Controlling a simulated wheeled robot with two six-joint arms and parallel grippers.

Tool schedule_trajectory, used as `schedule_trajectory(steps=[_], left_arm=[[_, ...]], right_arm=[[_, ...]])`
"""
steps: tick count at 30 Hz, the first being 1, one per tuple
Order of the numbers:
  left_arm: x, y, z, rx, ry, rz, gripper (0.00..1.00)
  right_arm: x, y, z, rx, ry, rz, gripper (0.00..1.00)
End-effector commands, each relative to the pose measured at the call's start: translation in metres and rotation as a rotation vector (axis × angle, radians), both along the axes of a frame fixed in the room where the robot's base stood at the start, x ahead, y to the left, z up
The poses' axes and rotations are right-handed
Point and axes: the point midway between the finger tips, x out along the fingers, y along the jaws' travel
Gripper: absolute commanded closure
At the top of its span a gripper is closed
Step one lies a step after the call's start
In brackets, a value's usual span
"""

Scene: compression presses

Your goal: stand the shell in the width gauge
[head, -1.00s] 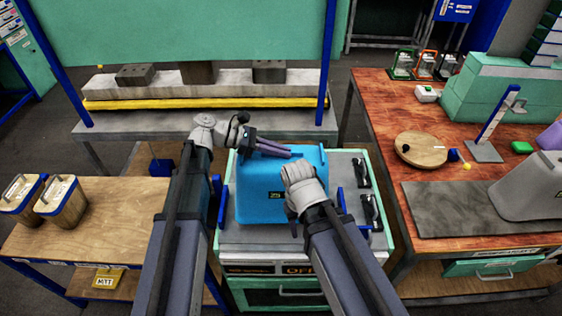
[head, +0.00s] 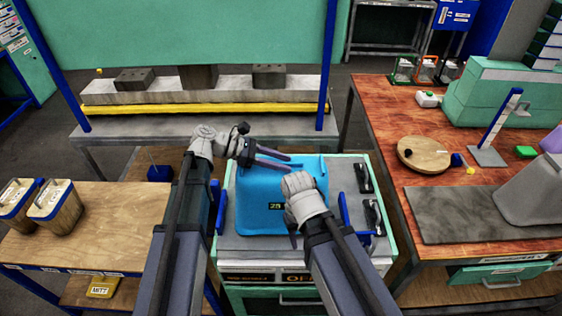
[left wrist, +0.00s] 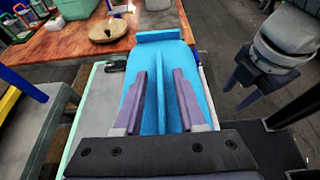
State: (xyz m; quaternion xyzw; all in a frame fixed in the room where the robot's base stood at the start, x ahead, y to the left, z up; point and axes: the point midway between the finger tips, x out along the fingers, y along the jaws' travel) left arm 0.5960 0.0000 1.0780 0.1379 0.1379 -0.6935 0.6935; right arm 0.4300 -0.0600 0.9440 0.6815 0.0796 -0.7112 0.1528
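The blue shell (head: 262,185), with a dark number label on its face, is on the grey-topped bench between blue uprights, which I take for the width gauge (head: 344,212). I cannot tell how it is seated. The shell also shows in the left wrist view (left wrist: 160,46), with a thin rib along its middle. My left gripper (head: 283,161) is over the shell's far part. Its fingers are apart, one on each side of the rib, with gaps visible. My right gripper (head: 292,238) is at the shell's near right; its wrist hides part of the shell, and its opening is unclear.
Black clamps (head: 371,215) sit on the bench's right side. The wooden table (head: 455,175) at right holds a grey mat (head: 450,215), a grey shell (head: 530,195) and a round wooden disc (head: 424,152). Two canisters (head: 58,205) stand on the left table. A press (head: 200,95) stands behind.

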Motion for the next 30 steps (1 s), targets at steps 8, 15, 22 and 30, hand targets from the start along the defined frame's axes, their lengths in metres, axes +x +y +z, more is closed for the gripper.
schedule_trajectory(steps=[8, 15, 22, 30], left_arm=[[0.0, 0.0, 0.006, 0.0, 0.0, 0.0, 0.6], [0.002, 0.041, 0.024, 0.0, 0.0, 0.004, 0.6], [0.001, 0.083, 0.04, 0.0, 0.0, 0.003, 0.6], [0.001, 0.108, 0.049, 0.0, 0.0, 0.001, 0.6]], right_arm=[[0.0, 0.0, 0.006, 0.0, 0.0, 0.0, 0.5], [0.0, 0.0, 0.024, 0.0, 0.0, 0.0, 0.5], [0.0, 0.0, 0.04, 0.0, 0.0, 0.0, 0.5], [0.0, 0.0, 0.049, 0.0, 0.0, 0.001, 0.5]])
